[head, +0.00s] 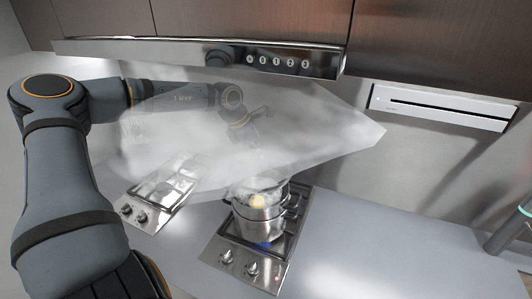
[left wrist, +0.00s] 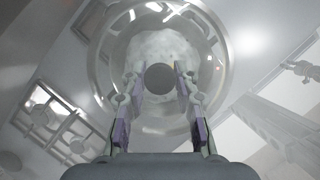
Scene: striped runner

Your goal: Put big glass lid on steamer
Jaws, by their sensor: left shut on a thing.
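The steamer (head: 258,222) is a shiny metal pot on the right hob, with something pale yellow showing at its top. Whitish translucent steam spreads above it and blurs my left gripper (head: 257,146), which is over the pot. In the left wrist view, the clear round glass lid (left wrist: 222,65) has a dark knob (left wrist: 159,78) between the fingers of my left gripper (left wrist: 160,88), which is shut on it. The pale round inside of the steamer shows through the glass. I cannot tell whether the lid touches the rim. My right gripper is not distinguishable.
A second hob (head: 165,184) stands to the left on the grey counter (head: 360,245). A range hood (head: 200,55) hangs above. A white slotted wall unit (head: 440,108) is at the right. The counter right of the steamer is clear.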

